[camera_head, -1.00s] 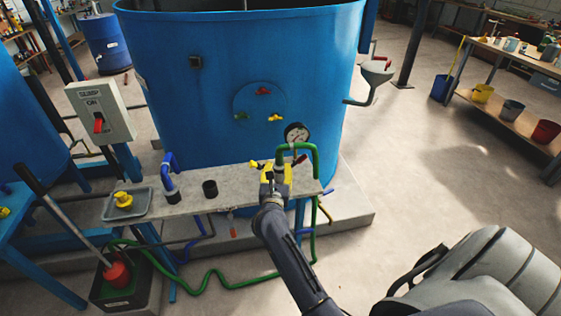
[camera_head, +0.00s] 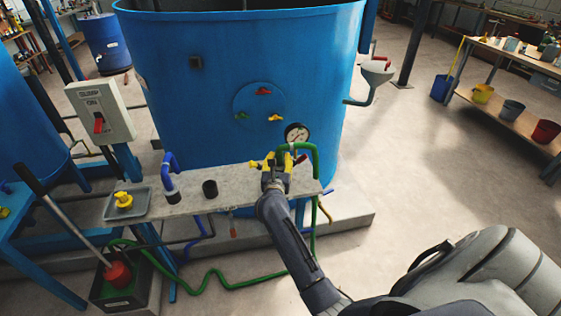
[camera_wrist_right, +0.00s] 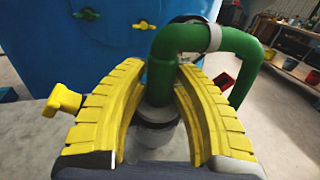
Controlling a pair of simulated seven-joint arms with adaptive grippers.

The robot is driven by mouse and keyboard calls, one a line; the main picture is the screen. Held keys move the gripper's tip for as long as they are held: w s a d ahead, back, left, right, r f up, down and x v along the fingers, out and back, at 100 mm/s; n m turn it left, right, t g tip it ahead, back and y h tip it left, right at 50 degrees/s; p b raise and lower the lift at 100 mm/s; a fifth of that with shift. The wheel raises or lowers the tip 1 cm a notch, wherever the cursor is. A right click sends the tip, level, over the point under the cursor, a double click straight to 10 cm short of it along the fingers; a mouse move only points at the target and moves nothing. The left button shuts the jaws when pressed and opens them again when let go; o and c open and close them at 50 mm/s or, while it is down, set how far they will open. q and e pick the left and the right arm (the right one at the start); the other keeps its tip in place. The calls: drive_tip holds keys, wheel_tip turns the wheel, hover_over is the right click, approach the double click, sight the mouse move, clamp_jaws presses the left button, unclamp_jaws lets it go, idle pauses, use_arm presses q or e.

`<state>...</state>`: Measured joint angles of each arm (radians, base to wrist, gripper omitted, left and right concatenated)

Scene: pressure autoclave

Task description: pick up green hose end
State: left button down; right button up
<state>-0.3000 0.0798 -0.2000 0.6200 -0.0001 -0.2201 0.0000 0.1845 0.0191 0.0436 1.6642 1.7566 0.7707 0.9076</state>
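The green hose end (camera_head: 298,148) stands at the right part of the narrow bench, its pipe bending over and running down past the bench edge. In the right wrist view the green hose end (camera_wrist_right: 165,75) comes down into a grey collar between the yellow fingers. My right gripper (camera_head: 275,164) is at the hose end. In the right wrist view its fingers (camera_wrist_right: 160,85) stand on both sides of the hose, apart at the base and close to it at the tips; whether they touch it is unclear. My left gripper is not in view.
A pressure gauge (camera_head: 296,133) is just behind the hose. The large blue tank (camera_head: 200,100) rises behind. A yellow valve handle (camera_wrist_right: 62,101) is left of the fingers.

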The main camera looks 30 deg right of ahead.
clamp_jaws()
